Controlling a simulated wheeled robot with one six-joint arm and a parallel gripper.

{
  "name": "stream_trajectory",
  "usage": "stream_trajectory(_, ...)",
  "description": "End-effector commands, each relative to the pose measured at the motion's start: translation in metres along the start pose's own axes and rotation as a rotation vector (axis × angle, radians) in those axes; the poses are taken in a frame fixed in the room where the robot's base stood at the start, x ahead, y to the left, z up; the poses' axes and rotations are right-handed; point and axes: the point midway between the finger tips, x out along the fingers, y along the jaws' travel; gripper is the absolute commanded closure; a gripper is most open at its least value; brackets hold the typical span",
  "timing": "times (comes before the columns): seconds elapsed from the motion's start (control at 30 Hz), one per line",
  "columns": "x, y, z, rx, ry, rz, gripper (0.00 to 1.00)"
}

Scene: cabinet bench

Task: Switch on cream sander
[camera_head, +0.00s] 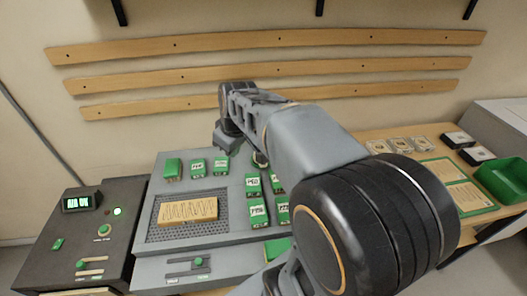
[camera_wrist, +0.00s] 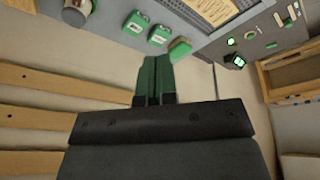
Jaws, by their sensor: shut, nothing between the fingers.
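I cannot clearly identify a cream sander. A pale, rounded device (camera_wrist: 77,10) with a dark end is cut off at the top left of the wrist view; I cannot tell whether it is the sander. My gripper (camera_wrist: 157,82) has its green fingers shut together, with nothing between them. In the head view my gripper (camera_head: 227,140) is above the back edge of the grey panel (camera_head: 160,233), behind a row of green blocks. The nearest block (camera_wrist: 180,50) is just beyond the fingertips in the wrist view; contact cannot be told.
A dark control box (camera_head: 118,243) at left has a display (camera_head: 82,202), a lit green lamp (camera_head: 117,211), a knob and sliders. A wooden piece (camera_head: 188,210) lies on the panel's mesh. Wooden rails line the wall. A green bin (camera_head: 502,180) stands at right. My arm hides the middle.

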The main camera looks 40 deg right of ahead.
Motion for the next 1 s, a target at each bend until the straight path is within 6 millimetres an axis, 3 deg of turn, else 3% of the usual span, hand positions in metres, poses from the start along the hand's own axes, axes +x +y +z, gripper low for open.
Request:
stream_trajectory(0.03, 0.007, 0.028, -0.013, -0.053, -0.024, -0.023, 1.00)
stream_trajectory(0.2, 0.041, 0.112, -0.037, -0.291, -0.042, -0.105, 1.00)
stream_trajectory(0.4, 0.090, 0.192, -0.032, -0.517, -0.012, -0.184, 1.00)
stream_trajectory(0.5, 0.110, 0.219, -0.023, -0.599, 0.009, -0.209, 1.00)
stream_trajectory(0.7, 0.134, 0.248, -0.010, -0.698, 0.042, -0.233, 1.00)
stream_trajectory(1.0, 0.140, 0.254, -0.006, -0.724, 0.051, -0.237, 1.00)
